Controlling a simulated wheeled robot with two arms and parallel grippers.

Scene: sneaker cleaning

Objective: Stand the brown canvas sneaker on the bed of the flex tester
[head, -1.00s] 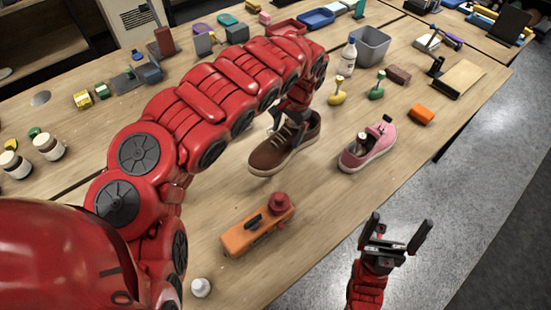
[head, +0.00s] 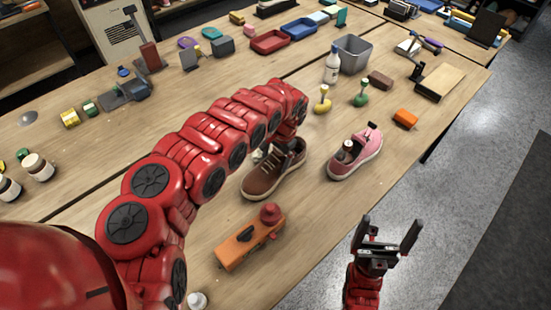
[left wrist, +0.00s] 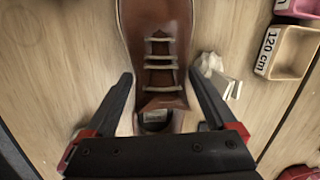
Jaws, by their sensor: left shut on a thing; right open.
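The brown canvas sneaker (head: 266,184) has pale laces and a pale sole. It is upright near the middle of the table, toe towards the lower left in the head view. My left gripper (head: 292,142) is shut on its heel end. In the left wrist view, the black fingers (left wrist: 166,105) lie either side of the sneaker's (left wrist: 155,25) opening. I cannot tell whether the sole touches the table. My right gripper (head: 389,245) is open and empty beyond the table's front edge. I cannot tell surely which device is the flex tester.
A pink sneaker (head: 348,165) with things inside stands to the right. An orange block with a red knob (head: 247,243) lies close in front of the brown sneaker. A black-posted device with a wooden board (head: 441,80) and a grey bin (head: 354,52) stand further back.

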